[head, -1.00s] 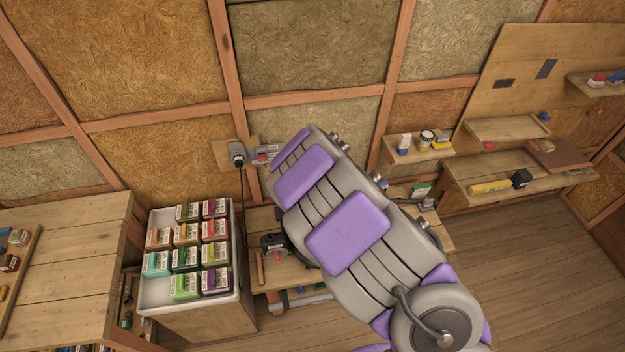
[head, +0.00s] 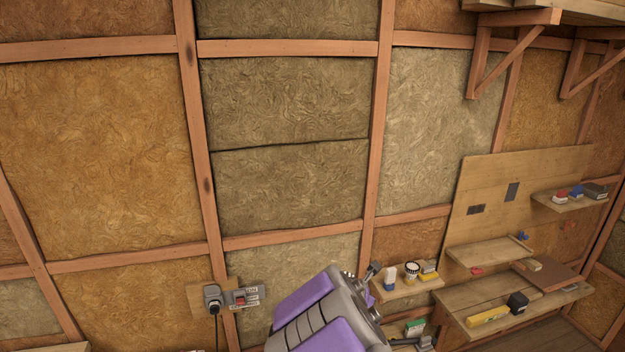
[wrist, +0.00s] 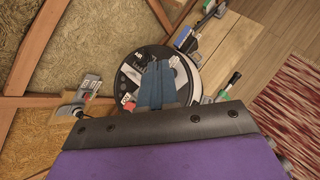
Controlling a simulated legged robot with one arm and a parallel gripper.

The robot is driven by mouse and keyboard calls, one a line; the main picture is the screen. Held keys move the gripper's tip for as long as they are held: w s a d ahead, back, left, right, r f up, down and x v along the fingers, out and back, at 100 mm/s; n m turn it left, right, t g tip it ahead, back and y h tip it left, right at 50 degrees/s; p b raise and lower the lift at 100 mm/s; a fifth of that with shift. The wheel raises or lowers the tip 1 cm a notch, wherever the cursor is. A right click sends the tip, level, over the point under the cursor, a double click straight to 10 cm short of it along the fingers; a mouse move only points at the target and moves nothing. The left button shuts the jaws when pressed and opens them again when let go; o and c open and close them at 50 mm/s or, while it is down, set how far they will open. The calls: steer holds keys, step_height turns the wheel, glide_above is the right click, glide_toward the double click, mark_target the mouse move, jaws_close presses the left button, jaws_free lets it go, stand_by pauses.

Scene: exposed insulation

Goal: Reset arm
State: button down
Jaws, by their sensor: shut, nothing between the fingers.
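My arm, grey with purple panels, rises from the bottom edge of the head view. In the wrist view my gripper (wrist: 160,80) shows as blue-grey fingers close together, shut and empty. Its fingers overlap a round black-and-white disc (wrist: 130,78) in the picture; I cannot tell what the disc is or whether they touch. My gripper's fingers are not clear in the head view.
A wall socket with a black plug (head: 213,298) is left of my arm. A small shelf (head: 408,288) with small items is close on its right. A workbench (head: 515,302) stands farther right. A patterned red rug (wrist: 292,100) lies on the wooden floor.

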steer(key=s+d+r+m+h+b, duration=0.25)
steer(key=s+d+m, duration=0.4)
steer(key=d, duration=0.35)
steer(key=s+d+f+m+g+h+b, duration=0.15)
steer(key=s+d+m+g+b, duration=0.35)
steer(key=s+m, duration=0.6)
steer(key=s+a+f+m+g+y+b, duration=0.2)
steer(key=s+a+f+m, duration=0.1)
steer(key=s, duration=0.6)
steer(key=s+a+f+m+g+y+b, duration=0.2)
steer(key=s+a+f+m+b, duration=0.1)
steer(key=s, duration=0.7)
steer(key=s+a+f+m+g+y+b, duration=0.1)
steer(key=s+a+m, duration=0.4)
steer(key=s, duration=0.5)
steer(key=shift+a+f+m+g+y+b, duration=0.2)
steer(key=shift+f+m+g+y+b, duration=0.25)
steer(key=shift+f+y+b, duration=0.7)
steer(key=shift+d+f+h, duration=0.15)
steer(key=shift+f+h, duration=0.1)
steer(key=shift+h, duration=0.1)
steer(key=shift+d, duration=0.3)
steer(key=shift+a, duration=0.3)
